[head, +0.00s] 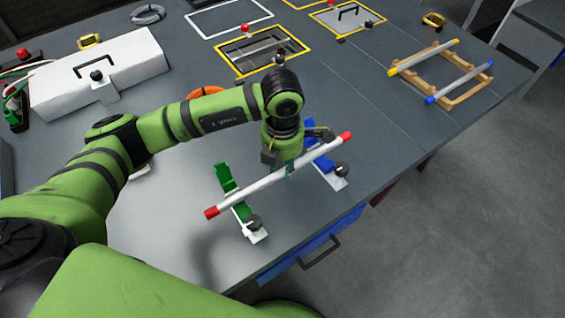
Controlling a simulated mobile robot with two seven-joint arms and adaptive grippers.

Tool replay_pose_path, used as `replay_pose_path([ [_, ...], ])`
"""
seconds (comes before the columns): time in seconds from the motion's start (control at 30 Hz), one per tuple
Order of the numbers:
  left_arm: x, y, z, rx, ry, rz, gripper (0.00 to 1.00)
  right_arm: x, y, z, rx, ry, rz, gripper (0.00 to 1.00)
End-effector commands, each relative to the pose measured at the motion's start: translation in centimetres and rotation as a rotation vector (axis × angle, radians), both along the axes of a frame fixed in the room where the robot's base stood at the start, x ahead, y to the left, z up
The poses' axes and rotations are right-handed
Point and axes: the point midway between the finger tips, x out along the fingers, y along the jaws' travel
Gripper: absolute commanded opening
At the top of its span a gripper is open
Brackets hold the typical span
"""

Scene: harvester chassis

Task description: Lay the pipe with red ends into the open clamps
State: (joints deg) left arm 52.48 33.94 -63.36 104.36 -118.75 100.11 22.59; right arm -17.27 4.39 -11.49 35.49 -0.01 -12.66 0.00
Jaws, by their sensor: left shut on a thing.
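The pipe with red ends (255,187) is a light grey tube that runs from lower left to upper right in the head view. My left gripper (287,170) is shut on it near its middle, from above. The green clamp (228,180) is open, under the pipe's left part. The blue clamp (322,160) is open, under its right part. Each clamp has a white base with a black knob. The pipe passes over both clamps; I cannot tell whether it touches them. My right gripper is not in view.
A wooden rack (455,100) with a yellow-ended and a blue-ended pipe stands at the right. A white box (130,65) is at the back left. Yellow-framed openings (240,72) lie behind the clamps. The table's front edge, with a blue drawer (300,262), is close to the clamps.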

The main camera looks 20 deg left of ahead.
Motion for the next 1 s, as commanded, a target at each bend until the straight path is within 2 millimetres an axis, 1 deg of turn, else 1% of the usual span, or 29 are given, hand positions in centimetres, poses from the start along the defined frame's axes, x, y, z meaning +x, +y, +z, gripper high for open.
replay_pose_path([
  [0.03, 0.1, 0.0, -0.5, 0.000, -0.002, 0.000, 0.00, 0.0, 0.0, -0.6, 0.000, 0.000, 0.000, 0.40],
  [0.5, 0.1, 0.0, -3.2, -0.001, -0.002, 0.000, 0.00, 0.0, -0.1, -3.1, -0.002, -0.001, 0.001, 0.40],
  [0.7, 0.1, 0.0, -3.6, -0.001, -0.002, 0.000, 0.00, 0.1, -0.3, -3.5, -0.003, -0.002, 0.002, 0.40],
  [0.97, 0.1, 0.0, -3.6, -0.001, -0.002, 0.000, 0.00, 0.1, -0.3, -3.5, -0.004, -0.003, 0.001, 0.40],
  [1.0, 0.1, 0.0, -3.6, -0.001, -0.002, 0.000, 0.39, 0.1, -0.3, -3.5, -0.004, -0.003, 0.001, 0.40],
])
